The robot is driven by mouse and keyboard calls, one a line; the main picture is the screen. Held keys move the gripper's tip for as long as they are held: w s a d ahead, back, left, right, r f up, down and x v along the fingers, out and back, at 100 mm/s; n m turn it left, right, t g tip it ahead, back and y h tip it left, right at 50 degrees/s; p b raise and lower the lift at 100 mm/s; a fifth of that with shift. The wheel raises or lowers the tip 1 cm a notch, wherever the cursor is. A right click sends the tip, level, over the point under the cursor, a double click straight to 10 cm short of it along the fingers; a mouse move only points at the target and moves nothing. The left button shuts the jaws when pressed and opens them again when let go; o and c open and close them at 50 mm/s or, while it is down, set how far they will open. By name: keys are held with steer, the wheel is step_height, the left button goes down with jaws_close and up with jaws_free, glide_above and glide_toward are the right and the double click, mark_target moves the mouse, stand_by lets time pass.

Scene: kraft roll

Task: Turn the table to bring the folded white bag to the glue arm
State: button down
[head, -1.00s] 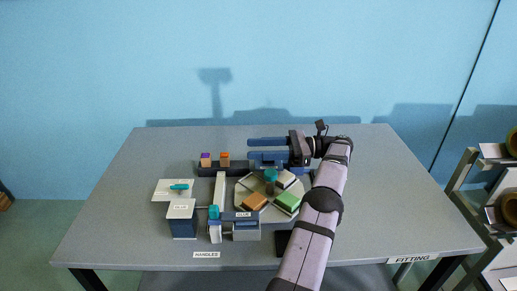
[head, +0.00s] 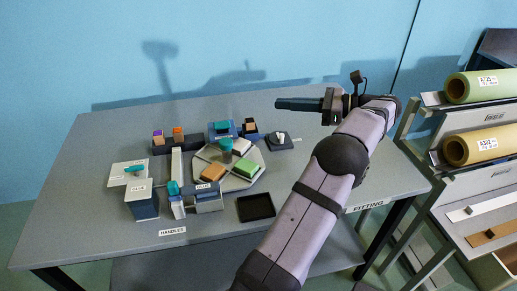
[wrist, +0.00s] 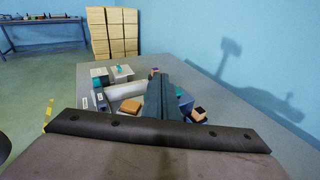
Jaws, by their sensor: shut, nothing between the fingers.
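The round grey turntable (head: 258,180) stands mid-table and carries a brown block (head: 212,173), a green block (head: 248,169) and a pale, whitish piece (head: 243,147) at its back right, which looks like the folded white bag. A teal-topped post (head: 226,145) rises near its middle. The blue station labelled GLUE (head: 208,197) is at the turntable's front left, apart from the pale piece. My gripper (head: 279,104) is shut and empty, pointing left, above and behind the turntable at the right. Its dark fingers (wrist: 160,100) hide part of the table in the wrist view.
A white bar (head: 177,165) and a box with a white top (head: 142,203) stand left of the turntable. A black tray (head: 255,207) lies at its front right. A rack of paper rolls (head: 477,146) stands right of the table. The table's right part is mostly clear.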

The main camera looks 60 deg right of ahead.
step_height(320, 180, down, 15)
steer(key=s+m+g+h, duration=0.2)
steer(key=m+g+h, duration=0.1)
steer(key=h+p, duration=0.1)
steer(key=p, duration=0.1)
glide_toward(249, 147)
steer(key=f, duration=0.1)
steer(key=a+f, duration=0.1)
steer(key=shift+w+f+n+g, duration=0.3)
steer(key=shift+w+n+g, duration=0.05)
steer(key=shift+n+g, duration=0.05)
steer(key=shift+w+r, duration=0.15)
steer(key=shift+w, duration=1.7)
steer(key=shift+w+d, duration=0.55)
steer(key=shift+w, duration=0.1)
